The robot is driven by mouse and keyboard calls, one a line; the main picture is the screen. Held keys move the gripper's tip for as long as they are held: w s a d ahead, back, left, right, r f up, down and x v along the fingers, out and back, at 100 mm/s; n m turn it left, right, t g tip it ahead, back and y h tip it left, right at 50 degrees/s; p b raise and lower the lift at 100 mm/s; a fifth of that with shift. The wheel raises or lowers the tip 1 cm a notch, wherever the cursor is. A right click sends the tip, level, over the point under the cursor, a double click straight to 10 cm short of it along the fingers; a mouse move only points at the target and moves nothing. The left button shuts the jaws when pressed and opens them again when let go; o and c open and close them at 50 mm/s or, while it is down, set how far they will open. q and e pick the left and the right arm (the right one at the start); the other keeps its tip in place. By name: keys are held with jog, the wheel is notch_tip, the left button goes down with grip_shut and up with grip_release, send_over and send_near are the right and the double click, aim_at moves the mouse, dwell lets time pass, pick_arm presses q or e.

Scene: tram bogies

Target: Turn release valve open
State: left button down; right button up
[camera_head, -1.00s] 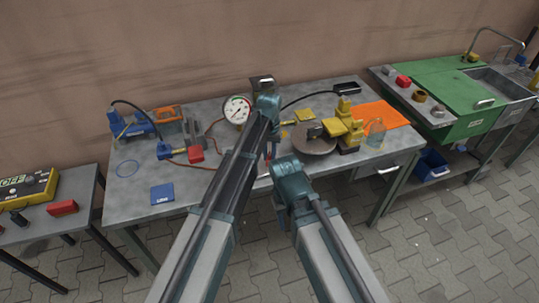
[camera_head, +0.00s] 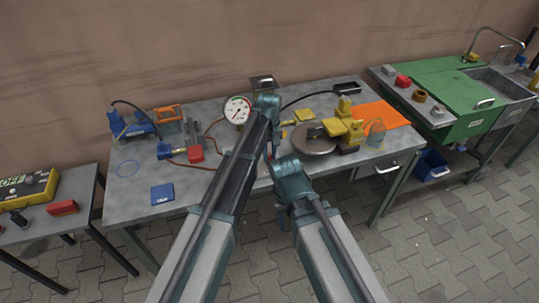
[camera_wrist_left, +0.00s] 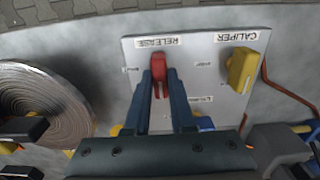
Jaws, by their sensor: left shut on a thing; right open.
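In the left wrist view, a white panel (camera_wrist_left: 212,102) carries the labels RELEASE and CALIPER, which appear upside down. The red release valve handle (camera_wrist_left: 162,76) is under the RELEASE label. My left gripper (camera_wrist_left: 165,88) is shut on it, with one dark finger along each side. A yellow caliper valve handle (camera_wrist_left: 242,70) stands to the right of it, apart from the fingers. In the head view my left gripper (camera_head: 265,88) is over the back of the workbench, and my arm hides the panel. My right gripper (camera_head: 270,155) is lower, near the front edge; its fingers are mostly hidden.
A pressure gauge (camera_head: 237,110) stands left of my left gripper. A grey disc (camera_head: 316,141) with a yellow caliper (camera_head: 346,128) is at the right on the workbench (camera_head: 130,205). Hoses run across the bench.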

aim_at(270, 156)
dwell(0.3)
pick_arm(q)
jog(key=c, duration=0.8)
grip_release()
jog(key=shift+o, duration=0.2)
notch_tip(270, 156, up, 14)
jog(key=p, duration=1.3)
jog(key=shift+p, duration=0.4)
jog(key=shift+f, duration=0.15)
